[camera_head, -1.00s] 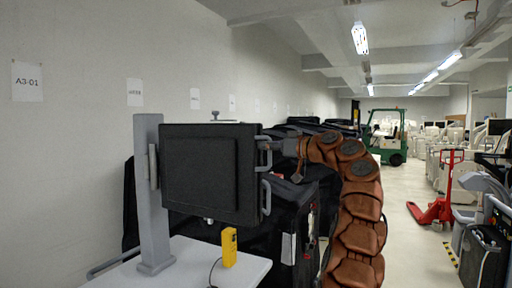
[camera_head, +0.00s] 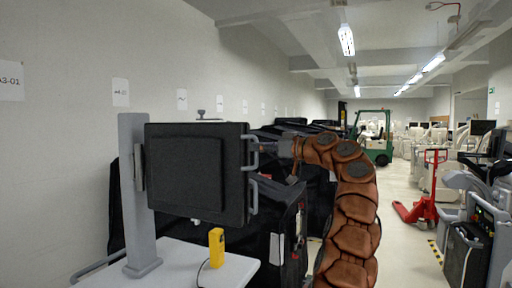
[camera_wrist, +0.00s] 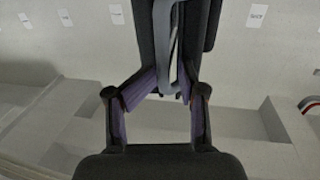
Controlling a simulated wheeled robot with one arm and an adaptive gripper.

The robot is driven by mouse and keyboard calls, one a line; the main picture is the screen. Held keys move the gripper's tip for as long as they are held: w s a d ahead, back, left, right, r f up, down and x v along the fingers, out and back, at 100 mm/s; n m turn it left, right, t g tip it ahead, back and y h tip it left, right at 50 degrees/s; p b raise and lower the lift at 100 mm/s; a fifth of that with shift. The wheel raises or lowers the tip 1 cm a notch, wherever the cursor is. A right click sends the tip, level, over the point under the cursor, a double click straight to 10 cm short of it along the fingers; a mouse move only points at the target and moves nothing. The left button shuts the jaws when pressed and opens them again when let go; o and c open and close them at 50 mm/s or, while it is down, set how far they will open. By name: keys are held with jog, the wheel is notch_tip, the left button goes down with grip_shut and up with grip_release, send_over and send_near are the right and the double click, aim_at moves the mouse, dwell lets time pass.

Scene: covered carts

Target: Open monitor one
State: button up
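Monitor one appears to be the dark, closed flat case (camera_head: 197,172) on a grey post (camera_head: 135,200) in the head view. Two grey handles stand on its right edge, an upper handle (camera_head: 253,153) and a lower handle (camera_head: 252,196). My gripper (camera_head: 262,148) is at the upper handle, reaching in from the right. In the wrist view my gripper (camera_wrist: 169,84) has its purple-padded fingers drawn in around the grey handle (camera_wrist: 167,50), with little gap beside it. The case's dark edge (camera_wrist: 210,25) lies just beyond. The screen side is not visible.
A white cart top (camera_head: 185,265) under the post carries a yellow device (camera_head: 216,248). Black-covered carts (camera_head: 275,235) stand behind the case and my arm. A wall runs along the left. A red pallet jack (camera_head: 425,200) and green forklift (camera_head: 374,140) stand along the open aisle at right.

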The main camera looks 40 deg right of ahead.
jog(key=b+v, duration=0.1)
jog(key=v, duration=0.5)
jog(key=shift+s+a+r, duration=0.3)
dwell(0.4)
jog(key=shift+s, duration=0.1)
dwell(0.4)
jog(key=v, duration=1.2)
jog(key=shift+d, duration=0.1)
